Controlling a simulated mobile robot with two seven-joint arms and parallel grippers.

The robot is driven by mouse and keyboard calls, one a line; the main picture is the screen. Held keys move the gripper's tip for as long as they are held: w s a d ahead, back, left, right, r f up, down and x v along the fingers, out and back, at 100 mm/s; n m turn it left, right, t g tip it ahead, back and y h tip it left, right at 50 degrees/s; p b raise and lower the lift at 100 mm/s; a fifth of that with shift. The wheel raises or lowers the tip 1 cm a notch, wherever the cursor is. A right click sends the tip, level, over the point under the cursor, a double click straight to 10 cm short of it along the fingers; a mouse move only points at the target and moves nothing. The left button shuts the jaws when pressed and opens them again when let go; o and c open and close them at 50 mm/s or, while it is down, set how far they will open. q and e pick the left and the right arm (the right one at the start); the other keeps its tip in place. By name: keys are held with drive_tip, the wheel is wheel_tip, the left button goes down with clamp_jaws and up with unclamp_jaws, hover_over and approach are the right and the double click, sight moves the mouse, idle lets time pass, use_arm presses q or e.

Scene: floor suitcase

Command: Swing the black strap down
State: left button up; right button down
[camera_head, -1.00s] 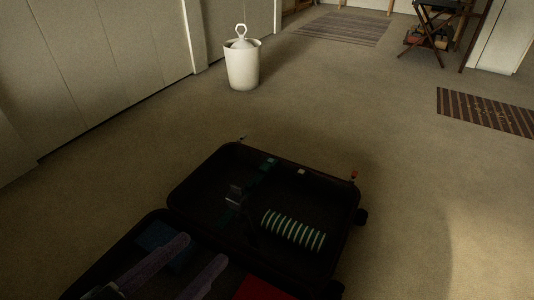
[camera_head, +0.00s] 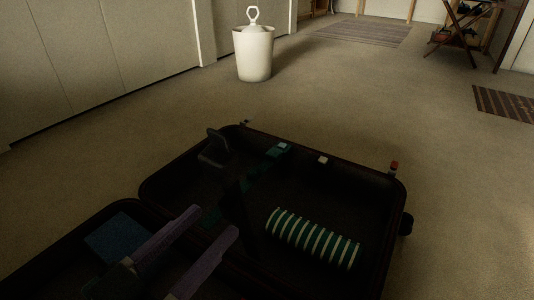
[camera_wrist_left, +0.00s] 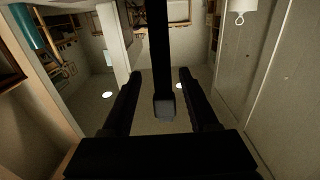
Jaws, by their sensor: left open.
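The open suitcase (camera_head: 385,178) lies on the floor in the head view. The black strap (camera_head: 236,190) stands up from it, with a dark buckle-like end (camera_head: 213,148) at its top. My left gripper (camera_head: 214,222) reaches in from the lower left, over the suitcase. Its two fingers are apart with nothing gripped. In the left wrist view, which is upside down, the strap (camera_wrist_left: 160,45) shows between the two open fingers (camera_wrist_left: 162,78), its blocky end (camera_wrist_left: 164,107) lying between them in the picture. Whether it touches a finger I cannot tell. My right gripper is out of view.
A green-and-white striped item (camera_head: 313,238) lies in the suitcase. A green strap with a pale buckle (camera_head: 280,149) crosses near its far rim. A blue patch (camera_head: 118,238) shows at left. A white lidded bin (camera_head: 255,55) stands beyond; the floor between is clear.

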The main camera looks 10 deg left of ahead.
sight(223, 210)
use_arm(q)
drive_tip(key=b+x, duration=0.1)
drive_tip(key=x, duration=0.3)
drive_tip(key=shift+w+b, duration=0.4)
drive_tip(key=shift+w+d, duration=0.15)
drive_tip(key=shift+w, duration=0.2)
drive_tip(key=shift+s, duration=0.1)
drive_tip(key=shift+c, duration=0.2)
clamp_jaws()
idle(0.4)
